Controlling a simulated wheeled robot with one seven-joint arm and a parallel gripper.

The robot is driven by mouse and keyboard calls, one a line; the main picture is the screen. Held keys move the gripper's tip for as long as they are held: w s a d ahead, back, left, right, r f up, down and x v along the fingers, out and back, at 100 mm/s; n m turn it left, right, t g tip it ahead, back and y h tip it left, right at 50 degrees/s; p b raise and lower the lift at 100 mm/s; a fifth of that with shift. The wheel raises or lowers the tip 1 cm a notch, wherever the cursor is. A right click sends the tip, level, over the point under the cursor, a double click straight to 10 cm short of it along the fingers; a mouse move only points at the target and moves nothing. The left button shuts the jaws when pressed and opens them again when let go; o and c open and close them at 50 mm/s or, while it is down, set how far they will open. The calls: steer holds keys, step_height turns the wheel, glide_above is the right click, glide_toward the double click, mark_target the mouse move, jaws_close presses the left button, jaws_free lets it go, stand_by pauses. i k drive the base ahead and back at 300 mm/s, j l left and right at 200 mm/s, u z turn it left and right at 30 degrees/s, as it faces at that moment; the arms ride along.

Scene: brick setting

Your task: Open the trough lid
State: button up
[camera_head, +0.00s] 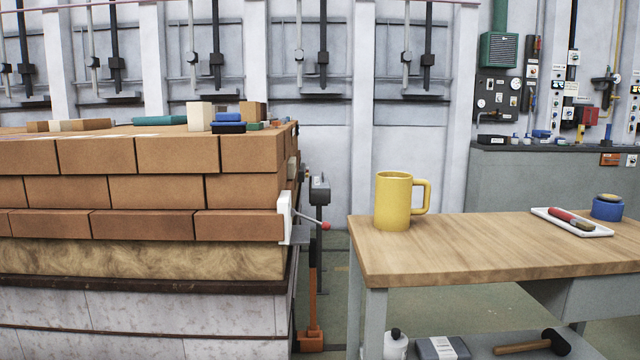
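I cannot make out a trough or a trough lid for certain in the head view. A large brick block (150,190) fills the left side, resting on a tan layer (130,259) over a pale base. At its right end is a white bracket (286,217) with a thin lever ending in a red knob (326,226). Whether this belongs to a lid cannot be told. My gripper is not in view.
A wooden-topped workbench (480,250) stands at the right, bearing a yellow mug (393,203), a white tray (599,232) and a blue roll (607,210). A hammer (540,343) lies below. A narrow floor gap separates the bench from the brick block.

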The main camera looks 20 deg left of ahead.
mark_target(318, 181)
steer(key=i+l+z, duration=0.6)
steer(key=i+z, duration=0.15)
steer(key=z, duration=0.2)
steer(key=i+l+z, duration=0.25)
steer(key=i+z, duration=0.15)
steer(key=i+l+z, duration=0.1)
steer(key=i+z, duration=0.7)
steer(key=i+j+u, duration=0.1)
steer(key=i+u, duration=0.3)
steer(key=i, duration=0.2)
steer(key=i+l+u, duration=0.1)
steer(key=i+u, duration=0.35)
steer(key=i, duration=0.15)
steer(key=i+l+u, duration=0.4)
steer(key=i, duration=0.15)
steer(key=i+j+u, duration=0.5)
steer(key=i+u, duration=1)
steer(key=i, duration=0.15)
steer(key=i+l+u, duration=0.35)
steer(key=i+u, duration=0.15)
steer(key=i+j+u, duration=0.2)
steer(key=i+u, duration=0.3)
steer(key=i, duration=0.25)
steer(key=i+u, duration=0.45)
steer(key=i, duration=0.25)
